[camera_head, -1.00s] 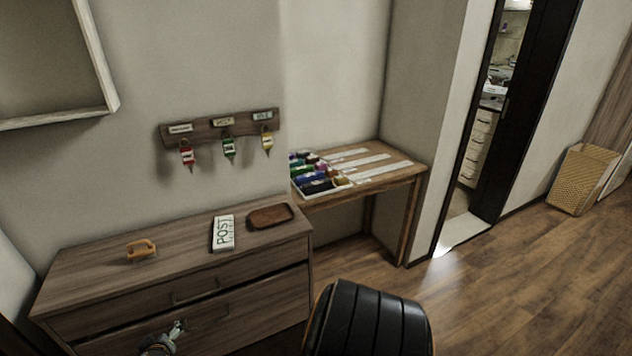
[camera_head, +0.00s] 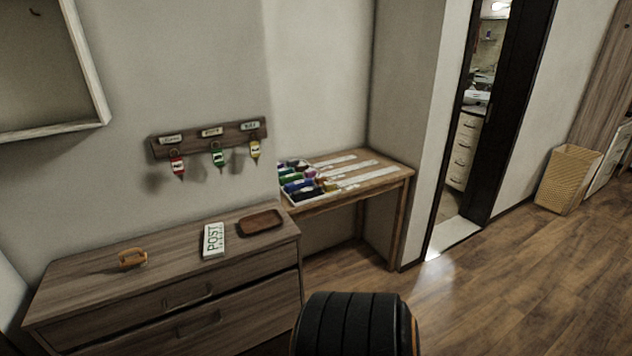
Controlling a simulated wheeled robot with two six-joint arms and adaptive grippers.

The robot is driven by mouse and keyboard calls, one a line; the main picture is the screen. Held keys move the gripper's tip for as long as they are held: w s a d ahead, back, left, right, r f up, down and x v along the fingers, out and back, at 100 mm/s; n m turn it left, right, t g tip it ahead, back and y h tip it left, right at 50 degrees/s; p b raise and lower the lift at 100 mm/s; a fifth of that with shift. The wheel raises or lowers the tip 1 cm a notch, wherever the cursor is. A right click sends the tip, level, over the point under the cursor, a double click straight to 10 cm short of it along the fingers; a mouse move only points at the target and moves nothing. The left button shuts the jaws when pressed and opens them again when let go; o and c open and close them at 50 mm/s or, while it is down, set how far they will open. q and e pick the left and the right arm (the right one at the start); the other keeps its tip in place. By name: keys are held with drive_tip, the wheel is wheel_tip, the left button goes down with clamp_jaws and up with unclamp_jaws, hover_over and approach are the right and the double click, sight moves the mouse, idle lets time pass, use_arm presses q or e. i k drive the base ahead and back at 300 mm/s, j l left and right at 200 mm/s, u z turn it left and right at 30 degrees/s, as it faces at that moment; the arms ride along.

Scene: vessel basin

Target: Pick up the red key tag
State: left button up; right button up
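The red key tag (camera_head: 177,166) hangs at the left end of a wooden key rack (camera_head: 208,138) on the wall above the dresser. A green key tag (camera_head: 217,156) hangs in the middle and a yellow key tag (camera_head: 255,149) at the right end. Each hangs under a small white label on the rack. Neither of my grippers is in view.
The dresser (camera_head: 80,275) below holds an orange-brown object (camera_head: 132,258), a white POST sign (camera_head: 213,240) and an empty brown tray (camera_head: 260,222). A wooden side table (camera_head: 376,177) bears a box of colourful items. Floor is open at right.

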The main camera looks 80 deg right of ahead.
sight(178, 166)
drive_tip(key=z, duration=1.8)
